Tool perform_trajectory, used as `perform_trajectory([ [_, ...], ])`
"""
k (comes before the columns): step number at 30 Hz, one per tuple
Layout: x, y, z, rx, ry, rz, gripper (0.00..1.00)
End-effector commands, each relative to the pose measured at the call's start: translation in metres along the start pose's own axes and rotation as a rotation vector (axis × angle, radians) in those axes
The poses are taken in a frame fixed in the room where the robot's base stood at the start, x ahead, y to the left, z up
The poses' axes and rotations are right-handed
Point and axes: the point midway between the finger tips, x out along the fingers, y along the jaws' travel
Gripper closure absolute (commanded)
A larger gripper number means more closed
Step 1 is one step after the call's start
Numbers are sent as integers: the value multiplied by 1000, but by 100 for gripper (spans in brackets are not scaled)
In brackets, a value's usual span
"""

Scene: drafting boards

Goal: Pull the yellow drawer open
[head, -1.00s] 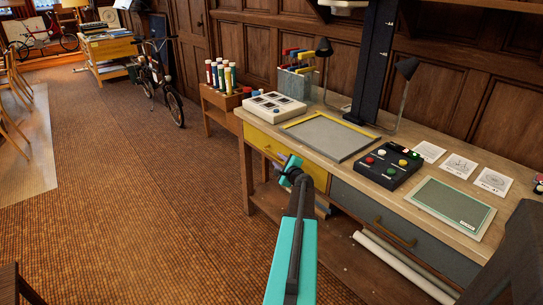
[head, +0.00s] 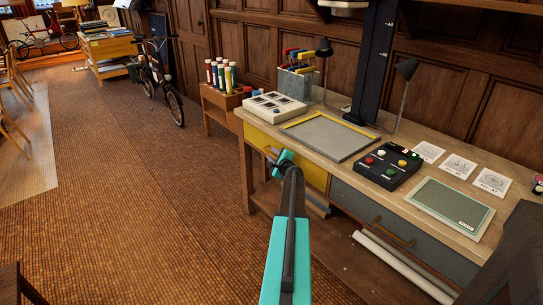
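The yellow drawer (head: 258,138) is in the left part of the wooden desk's front, under the top. Its front looks flush with the desk, and my arm hides part of it. A bit of its handle (head: 269,152) shows just left of my gripper. My gripper (head: 278,158), with teal parts, is in front of the drawer at the handle. I cannot tell whether the fingers touch or surround the handle, or whether they are open or shut.
A grey drawer (head: 400,232) with a brass handle is to the right. The desk top holds a grey tray with yellow edging (head: 325,137), a black button box (head: 390,166) and a green mat (head: 450,207). Paper rolls (head: 400,266) lie below. The floor (head: 130,200) at left is clear.

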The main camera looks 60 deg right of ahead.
Motion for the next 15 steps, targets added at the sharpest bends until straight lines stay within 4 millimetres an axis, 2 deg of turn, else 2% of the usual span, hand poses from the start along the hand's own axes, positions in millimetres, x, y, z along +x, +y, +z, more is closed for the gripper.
perform_trajectory([
  [13,5,0,0,0,0,0,72],
  [15,5,0,0,0,0,0,82],
])
